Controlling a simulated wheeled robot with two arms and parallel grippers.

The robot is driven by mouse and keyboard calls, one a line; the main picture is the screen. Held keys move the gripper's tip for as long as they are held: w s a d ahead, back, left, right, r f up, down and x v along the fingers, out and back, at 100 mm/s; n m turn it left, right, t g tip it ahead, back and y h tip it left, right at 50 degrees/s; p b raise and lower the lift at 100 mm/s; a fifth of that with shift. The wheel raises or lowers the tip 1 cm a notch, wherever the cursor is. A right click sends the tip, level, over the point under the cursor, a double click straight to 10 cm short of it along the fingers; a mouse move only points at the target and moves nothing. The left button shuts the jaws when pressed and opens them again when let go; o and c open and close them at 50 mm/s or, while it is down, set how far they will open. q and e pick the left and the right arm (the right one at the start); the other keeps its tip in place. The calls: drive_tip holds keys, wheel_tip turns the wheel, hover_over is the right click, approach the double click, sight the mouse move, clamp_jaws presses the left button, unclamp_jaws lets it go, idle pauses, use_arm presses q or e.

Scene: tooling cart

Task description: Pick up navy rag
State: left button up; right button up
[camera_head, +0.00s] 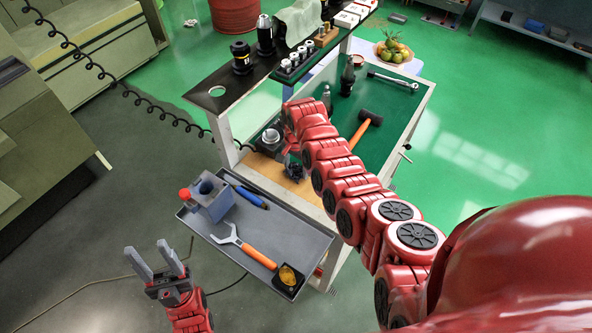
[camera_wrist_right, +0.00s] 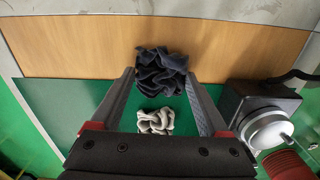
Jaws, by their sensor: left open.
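The navy rag (camera_wrist_right: 161,62) lies crumpled in the right wrist view, across the border between a wooden strip and a green surface. My right gripper (camera_wrist_right: 158,76) is open, with its fingers on either side of the rag's near part; I cannot tell whether they touch it. Nothing is clamped between the fingers. In the head view my right arm reaches over the cart and hides most of this area. My left gripper (camera_head: 158,262) is open and empty, low at the left, apart from the cart's grey side tray (camera_head: 205,235).
A crumpled light grey rag (camera_wrist_right: 156,121) lies just nearer than the navy one. A black device with a round metal top (camera_wrist_right: 266,125) stands close at the right. In the head view, a hammer (camera_head: 367,124) and a dark bottle (camera_head: 347,78) are on the green cart top.

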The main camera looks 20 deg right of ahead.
sight(296, 175)
drive_tip(key=c, duration=0.4)
drive_tip(key=shift+r, duration=0.1)
